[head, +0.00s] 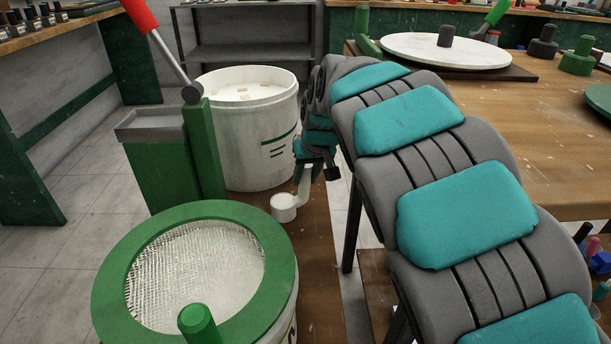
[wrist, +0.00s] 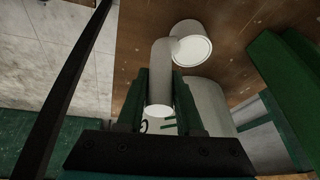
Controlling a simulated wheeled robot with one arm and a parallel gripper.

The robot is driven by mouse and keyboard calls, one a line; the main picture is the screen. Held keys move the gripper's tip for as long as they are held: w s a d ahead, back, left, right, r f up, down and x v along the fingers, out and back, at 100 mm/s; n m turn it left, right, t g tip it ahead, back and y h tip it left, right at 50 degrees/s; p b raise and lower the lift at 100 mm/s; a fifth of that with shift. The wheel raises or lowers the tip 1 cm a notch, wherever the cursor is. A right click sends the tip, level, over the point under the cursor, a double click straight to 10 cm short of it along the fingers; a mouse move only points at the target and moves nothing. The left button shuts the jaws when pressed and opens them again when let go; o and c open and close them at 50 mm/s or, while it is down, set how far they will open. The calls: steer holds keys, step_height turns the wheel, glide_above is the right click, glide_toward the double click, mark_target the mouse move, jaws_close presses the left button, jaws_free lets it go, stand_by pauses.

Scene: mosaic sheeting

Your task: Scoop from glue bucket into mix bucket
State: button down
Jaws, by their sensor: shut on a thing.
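My gripper (head: 318,162) is shut on the pale handle of a white scoop (head: 284,207). In the wrist view my gripper's dark green fingers (wrist: 160,82) lie on both sides of the handle, and the scoop's round cup (wrist: 190,46) sticks out beyond them. The scoop hangs right of and between two buckets, outside both. A large white bucket (head: 243,150) with a pale filling and small chips on top stands behind it. A bucket with a green ring rim (head: 107,275) and a mesh inside stands in front. Which is glue or mix I cannot tell.
A green lever stand (head: 165,172) with a red-handled lever (head: 150,30) rises left of the buckets. A green knob (head: 198,320) stands at the front bucket's rim. A wooden table (head: 560,120) with a round white disc (head: 430,50) is at the right.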

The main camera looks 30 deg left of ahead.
steer(key=c, duration=0.6)
jaws_free()
steer(key=shift+o, duration=0.2)
steer(key=shift+p, duration=0.45)
